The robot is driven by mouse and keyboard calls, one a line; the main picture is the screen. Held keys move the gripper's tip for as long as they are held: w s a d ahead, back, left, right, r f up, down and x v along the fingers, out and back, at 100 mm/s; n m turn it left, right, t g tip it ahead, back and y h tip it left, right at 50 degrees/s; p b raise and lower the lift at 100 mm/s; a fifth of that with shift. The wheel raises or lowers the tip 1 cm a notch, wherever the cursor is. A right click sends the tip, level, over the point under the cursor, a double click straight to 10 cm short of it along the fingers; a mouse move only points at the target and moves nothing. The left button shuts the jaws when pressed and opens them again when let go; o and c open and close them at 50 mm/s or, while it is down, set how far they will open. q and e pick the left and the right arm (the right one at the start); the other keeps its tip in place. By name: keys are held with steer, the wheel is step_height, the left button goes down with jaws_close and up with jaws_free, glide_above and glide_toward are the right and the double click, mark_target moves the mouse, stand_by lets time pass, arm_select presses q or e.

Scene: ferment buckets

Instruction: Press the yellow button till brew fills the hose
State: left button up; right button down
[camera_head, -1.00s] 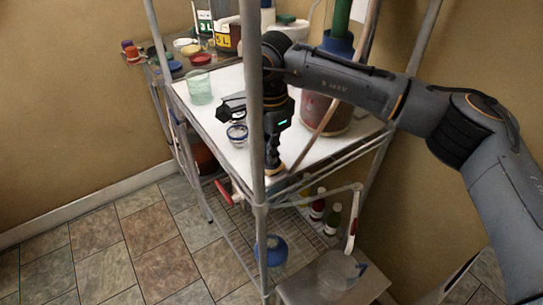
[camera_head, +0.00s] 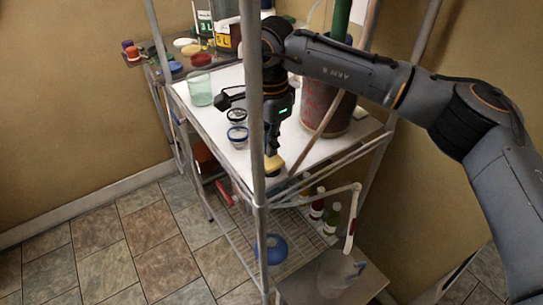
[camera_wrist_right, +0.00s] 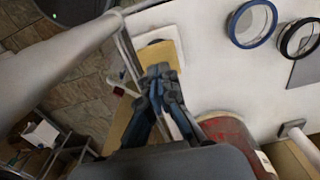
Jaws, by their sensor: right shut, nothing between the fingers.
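My left gripper is not in view.
The rack's front post (camera_head: 254,120) is close to my wrist. The tiled floor at left is clear.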

mark_target(270, 159)
steer(key=shift+r+p, duration=1.35)
steer(key=shift+r, duration=1.25)
steer(key=shift+f, duration=0.1)
